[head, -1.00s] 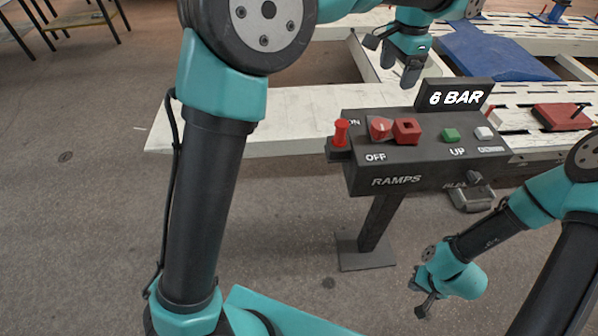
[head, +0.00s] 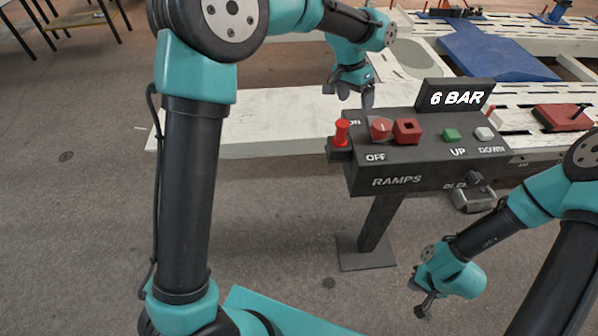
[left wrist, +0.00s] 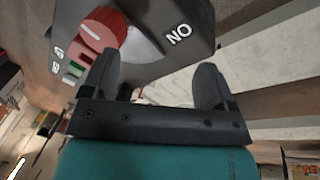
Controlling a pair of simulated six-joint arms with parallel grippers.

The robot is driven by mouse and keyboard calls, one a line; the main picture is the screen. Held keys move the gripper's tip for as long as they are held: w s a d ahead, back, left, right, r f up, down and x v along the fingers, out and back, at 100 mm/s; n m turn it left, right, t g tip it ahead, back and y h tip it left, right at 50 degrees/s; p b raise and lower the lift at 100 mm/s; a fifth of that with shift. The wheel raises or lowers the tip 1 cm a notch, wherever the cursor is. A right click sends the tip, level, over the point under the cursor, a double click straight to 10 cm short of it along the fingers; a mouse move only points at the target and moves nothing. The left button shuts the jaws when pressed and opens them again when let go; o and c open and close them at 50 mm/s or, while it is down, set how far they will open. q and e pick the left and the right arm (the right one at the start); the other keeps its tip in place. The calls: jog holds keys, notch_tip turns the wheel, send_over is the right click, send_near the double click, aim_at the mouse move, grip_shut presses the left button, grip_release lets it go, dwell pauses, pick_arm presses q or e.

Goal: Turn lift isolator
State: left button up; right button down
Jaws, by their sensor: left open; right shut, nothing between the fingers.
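The red rotary isolator knob (head: 381,128) sits on the top face of the black control box (head: 430,179), between the ON and OFF labels. Its white pointer line shows in the left wrist view on the red knob (left wrist: 103,30). My left gripper (head: 354,97) hangs above and behind the box's back left corner, apart from the knob. Its jaws (left wrist: 158,85) are open and empty in the left wrist view, with the knob beyond the left finger. My right gripper (head: 422,300) is low at the lower right, away from the box, shut and empty.
A red square block (head: 407,131), a green button (head: 451,135) and a white button (head: 485,133) sit right of the knob. The 6 BAR display (head: 455,97) rises behind. A white frame beam (head: 270,122) runs behind the box.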

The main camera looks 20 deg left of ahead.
pick_arm(q)
jog(key=s+a+f+n+t+h, duration=0.25)
jog(key=a+f+n, duration=0.35)
jog(key=a+f, duration=0.7)
jog(key=s+f+y, duration=0.1)
jog(key=s+f, duration=0.6)
jog(key=f, duration=0.6)
jog(key=shift+s+d+n+g, duration=0.2)
jog(key=shift+d+n+g, duration=0.2)
jog(key=shift+g, duration=0.05)
jog(key=shift+w, duration=0.1)
